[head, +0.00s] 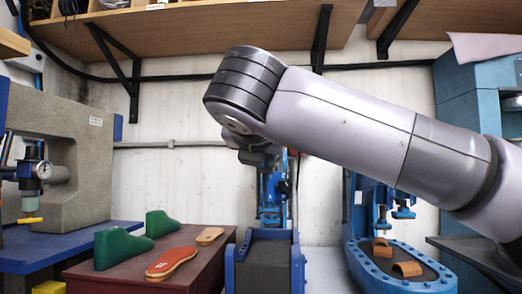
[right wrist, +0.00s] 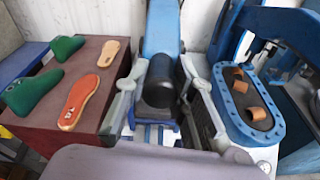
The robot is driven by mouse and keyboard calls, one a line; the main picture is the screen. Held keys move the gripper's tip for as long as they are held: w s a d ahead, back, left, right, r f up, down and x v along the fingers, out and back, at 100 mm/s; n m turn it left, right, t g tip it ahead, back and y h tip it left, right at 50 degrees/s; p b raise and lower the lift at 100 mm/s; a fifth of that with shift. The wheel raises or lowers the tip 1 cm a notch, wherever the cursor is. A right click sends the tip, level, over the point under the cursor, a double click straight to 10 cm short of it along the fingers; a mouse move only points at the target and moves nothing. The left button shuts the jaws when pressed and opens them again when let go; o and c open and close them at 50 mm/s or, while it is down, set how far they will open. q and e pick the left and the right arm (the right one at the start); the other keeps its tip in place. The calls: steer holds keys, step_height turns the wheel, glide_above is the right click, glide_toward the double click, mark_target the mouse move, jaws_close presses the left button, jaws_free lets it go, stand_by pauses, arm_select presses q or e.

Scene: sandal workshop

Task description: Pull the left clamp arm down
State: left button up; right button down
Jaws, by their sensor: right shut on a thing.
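My right arm comes in from the right in the head view, and its gripper (head: 262,157) is mostly hidden behind the wrist. It is over the blue machine with a dark pad (head: 265,262). In the right wrist view the two pale fingers of my right gripper (right wrist: 162,68) are on either side of a black cylindrical grip (right wrist: 158,86), shut on it. The grip is in front of a blue arm (right wrist: 163,28), which I take to be the left clamp arm. In the head view blue parts of it (head: 272,190) show below my gripper. My left gripper is not in view.
A dark red table (head: 170,285) at left holds green lasts (head: 120,247) and tan-orange soles (head: 171,262). At right a blue oval tray (head: 437,284) holds brown straps (head: 407,268). A stone-coloured press (head: 82,160) stands far left. A wooden shelf (head: 200,35) runs above.

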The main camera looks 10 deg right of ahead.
steer(key=c, duration=1.6)
jaws_free()
steer(key=shift+f, duration=0.7)
steer(key=shift+o, duration=0.9)
steer(key=shift+r, duration=0.25)
steer(key=v, duration=1.2)
steer(key=shift+r, duration=0.15)
